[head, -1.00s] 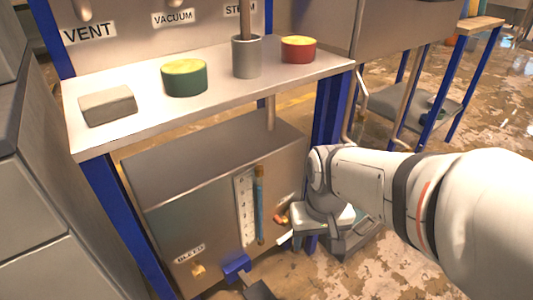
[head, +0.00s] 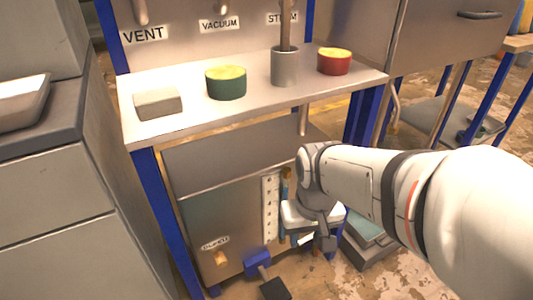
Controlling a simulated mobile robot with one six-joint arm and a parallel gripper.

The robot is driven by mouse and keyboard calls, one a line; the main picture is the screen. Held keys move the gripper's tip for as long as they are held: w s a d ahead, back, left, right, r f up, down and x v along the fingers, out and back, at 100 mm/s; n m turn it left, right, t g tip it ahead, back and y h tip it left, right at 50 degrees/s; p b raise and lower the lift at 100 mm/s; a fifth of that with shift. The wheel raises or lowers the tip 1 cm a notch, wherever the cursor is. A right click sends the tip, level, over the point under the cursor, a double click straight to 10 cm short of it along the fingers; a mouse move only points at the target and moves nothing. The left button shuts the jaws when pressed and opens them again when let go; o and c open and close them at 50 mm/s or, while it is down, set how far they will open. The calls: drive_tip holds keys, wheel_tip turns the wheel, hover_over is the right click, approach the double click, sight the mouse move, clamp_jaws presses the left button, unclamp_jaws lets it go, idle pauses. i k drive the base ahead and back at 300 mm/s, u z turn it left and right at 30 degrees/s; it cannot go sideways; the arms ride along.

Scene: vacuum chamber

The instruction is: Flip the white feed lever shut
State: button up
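My gripper (head: 312,238) is at the right front of a grey metal cabinet (head: 225,205) under the shelf. It is beside the white gauge strip (head: 270,208) and partly covers the blue tube next to it. My white wrist hides that corner of the cabinet. I cannot make out a white feed lever for certain; it may be hidden behind my gripper. The fingers are small and dark, and I cannot tell whether they are open or shut or touching anything.
The shelf (head: 190,122) above holds a grey block (head: 158,103), a green tub (head: 226,84), a metal cup (head: 285,68) and a red tub (head: 333,63). A brass knob (head: 221,259) and a blue pedal-like part (head: 257,263) are low on the cabinet. A grey drawer unit (head: 60,210) stands left.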

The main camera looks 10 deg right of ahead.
sight(308, 238)
drive_tip(key=u, duration=0.85)
drive_tip(key=k, duration=1.15)
drive_tip(key=z, duration=0.7)
drive_tip(key=i, duration=1)
drive_tip(key=z, duration=0.05)
